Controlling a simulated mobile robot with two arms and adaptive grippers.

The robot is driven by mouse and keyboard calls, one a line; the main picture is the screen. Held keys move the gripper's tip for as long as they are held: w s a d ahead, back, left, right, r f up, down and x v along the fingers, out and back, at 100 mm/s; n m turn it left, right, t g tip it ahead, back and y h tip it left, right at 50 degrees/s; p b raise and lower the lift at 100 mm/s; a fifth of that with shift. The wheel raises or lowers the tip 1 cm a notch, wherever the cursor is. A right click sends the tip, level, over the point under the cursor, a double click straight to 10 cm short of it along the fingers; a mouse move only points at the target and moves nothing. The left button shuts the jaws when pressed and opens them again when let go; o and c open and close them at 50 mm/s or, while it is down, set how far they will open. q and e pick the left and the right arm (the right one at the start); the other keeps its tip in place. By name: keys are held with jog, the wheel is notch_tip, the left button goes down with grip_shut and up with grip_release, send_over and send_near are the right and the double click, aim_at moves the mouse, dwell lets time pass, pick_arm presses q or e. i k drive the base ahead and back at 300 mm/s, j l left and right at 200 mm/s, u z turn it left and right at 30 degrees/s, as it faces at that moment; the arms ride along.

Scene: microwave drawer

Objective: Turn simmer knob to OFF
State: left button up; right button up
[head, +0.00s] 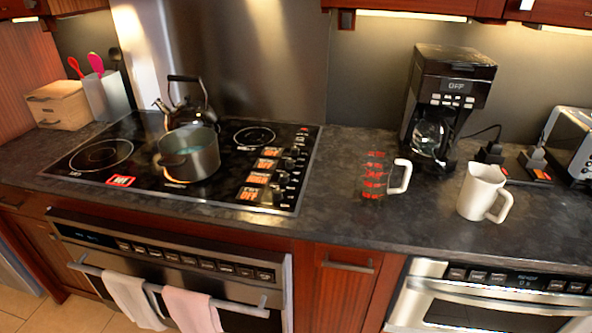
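The black glass cooktop (140,150) is set into the dark counter on the left. Its control strip lies along the right side, with several small dark knobs (284,177) in a row from front to back. Orange-lit labels (258,178) sit to the left of the knobs. The print is too small to tell which knob is the simmer knob or how it is turned. A red lit sign (121,181) shows near the cooktop's front edge. Neither of my grippers is in view.
A grey pot (190,158) and a dark kettle (183,103) stand on the cooktop, left of the knobs. A measuring cup (375,178), white pitcher (482,192) and coffee maker (445,85) stand to the right. The counter (335,165) just right of the knobs is clear.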

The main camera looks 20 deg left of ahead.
aim_at(284, 176)
jog(key=u, duration=1)
